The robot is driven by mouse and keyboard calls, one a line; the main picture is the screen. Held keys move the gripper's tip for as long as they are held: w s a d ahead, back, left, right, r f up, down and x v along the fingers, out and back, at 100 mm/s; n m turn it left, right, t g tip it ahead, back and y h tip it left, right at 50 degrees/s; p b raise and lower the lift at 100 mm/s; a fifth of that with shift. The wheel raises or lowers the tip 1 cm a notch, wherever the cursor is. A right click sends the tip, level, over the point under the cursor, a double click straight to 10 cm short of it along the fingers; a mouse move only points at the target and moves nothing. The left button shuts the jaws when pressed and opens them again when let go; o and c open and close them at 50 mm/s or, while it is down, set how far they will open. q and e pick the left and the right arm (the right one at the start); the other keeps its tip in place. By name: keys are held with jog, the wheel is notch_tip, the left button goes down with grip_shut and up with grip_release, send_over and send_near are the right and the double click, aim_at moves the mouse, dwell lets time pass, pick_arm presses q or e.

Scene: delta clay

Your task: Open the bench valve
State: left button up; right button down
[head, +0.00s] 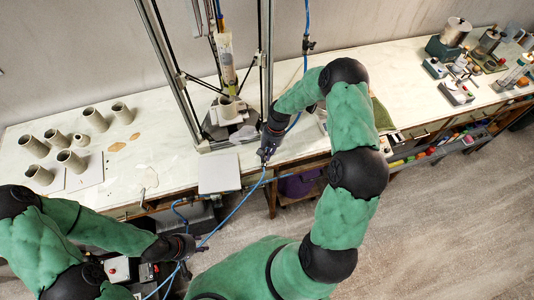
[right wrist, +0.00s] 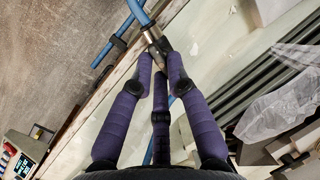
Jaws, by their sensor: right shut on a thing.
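The bench valve (right wrist: 151,35) is a small metal fitting on a blue hose at the bench's front edge, seen in the right wrist view. My right gripper (right wrist: 161,62) has its purple fingers closed together at the valve's dark lower part. In the head view my right gripper (head: 267,152) is at the bench's front edge, where it hides most of the valve. The blue hose (head: 236,208) runs from there down to the left. My left gripper (head: 190,246) is low in front of the bench, close to the hose; its fingers are too small to read.
The white bench (head: 160,180) holds several grey cups (head: 96,119) at left and a tall metal frame (head: 178,85) in the middle. A pale square plate (head: 219,173) lies left of my right gripper. Metal tools (head: 455,92) stand far right. The floor (head: 450,220) at right is clear.

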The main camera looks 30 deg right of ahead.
jog(key=c, duration=1.2)
grip_release()
jog(key=v, duration=1.2)
